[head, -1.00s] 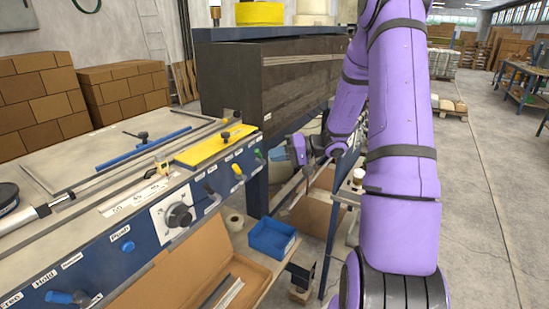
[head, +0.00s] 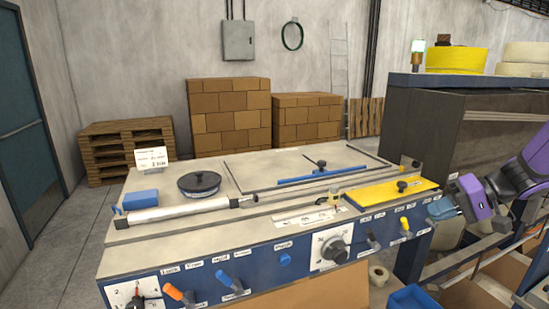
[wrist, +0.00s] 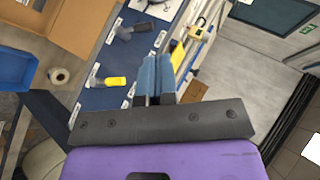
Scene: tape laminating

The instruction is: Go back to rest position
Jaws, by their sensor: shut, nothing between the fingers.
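My gripper (head: 440,206) is at the right side of the head view, beside the right end of the laminating machine (head: 115,262). My purple arm reaches in from the right edge. In the wrist view its two blue fingers (wrist: 155,77) are together and hold nothing. The machine's front panel, with the yellow-tipped lever (wrist: 112,82) and a grey lever (wrist: 138,30), shows beyond the fingers. The gripper appears apart from the panel.
A yellow plate (head: 390,193) lies on the machine's right end. A dark cabinet (head: 490,135) stands behind my arm. A blue bin (head: 412,298) and a tape roll (head: 378,275) sit low in front. Brick-patterned stacks (head: 230,118) stand at the back wall.

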